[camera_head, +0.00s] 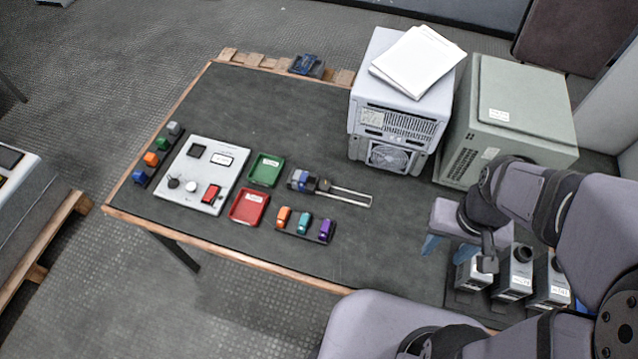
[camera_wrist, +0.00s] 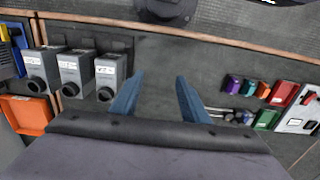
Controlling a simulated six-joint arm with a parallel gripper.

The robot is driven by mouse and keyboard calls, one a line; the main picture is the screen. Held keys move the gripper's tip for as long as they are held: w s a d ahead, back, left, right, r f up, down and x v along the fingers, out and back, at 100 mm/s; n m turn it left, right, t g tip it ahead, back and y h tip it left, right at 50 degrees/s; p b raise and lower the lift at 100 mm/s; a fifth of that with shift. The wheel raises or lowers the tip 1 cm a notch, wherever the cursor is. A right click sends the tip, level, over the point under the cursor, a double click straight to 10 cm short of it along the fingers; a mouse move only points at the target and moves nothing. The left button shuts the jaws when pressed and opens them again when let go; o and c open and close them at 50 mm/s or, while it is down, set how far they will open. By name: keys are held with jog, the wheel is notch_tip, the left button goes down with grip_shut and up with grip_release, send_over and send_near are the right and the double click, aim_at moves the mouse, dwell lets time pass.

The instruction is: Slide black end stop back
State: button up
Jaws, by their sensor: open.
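The black end stop (camera_head: 323,186) sits on a pale metal rail (camera_head: 352,196) in the head view, just right of a row of blue and grey modules (camera_head: 302,180). The bare rail runs on to its right. In the wrist view the rail and modules (camera_wrist: 240,117) show small, right of my fingers; the end stop is too small to make out there. My gripper (camera_wrist: 157,97) is open and empty, with its blue fingers apart. In the head view its blue fingers (camera_head: 432,244) hang over the right part of the table, well away from the end stop.
Grey boxed units (camera_head: 514,272) stand near my gripper at the right. A strip of orange, teal and purple pieces (camera_head: 305,224) lies in front of the rail. Red (camera_head: 249,206) and green (camera_head: 265,170) trays lie left. A grey power unit (camera_head: 395,115) stands behind. Mat between rail and gripper is clear.

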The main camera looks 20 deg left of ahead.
jog(key=shift+c, duration=0.2)
jog(key=c, duration=0.5)
jog(key=s+a+f+n+g+b, duration=0.2)
jog(key=s+a+f+n, duration=0.1)
jog(key=a+f, duration=0.3)
jog(key=w+a+f+n+b, duration=0.1)
jog(key=w+a+f+b, duration=0.1)
jog(key=w+a+f, duration=0.75)
jog(key=w+a+r+m+y, duration=0.1)
jog(key=w+a+r+m, duration=0.1)
jog(key=w+a+m, duration=0.2)
jog(key=w+a+r+m+t+y, duration=0.1)
jog(key=w+a+r+m, duration=0.2)
jog(key=a+m, duration=0.4)
jog(key=w+a+r+m+t+y, duration=0.1)
jog(key=w+a+r+m, duration=0.2)
jog(key=w+a+m, duration=0.3)
jog(key=shift+a+m, duration=0.2)
jog(key=shift+m, duration=2.3)
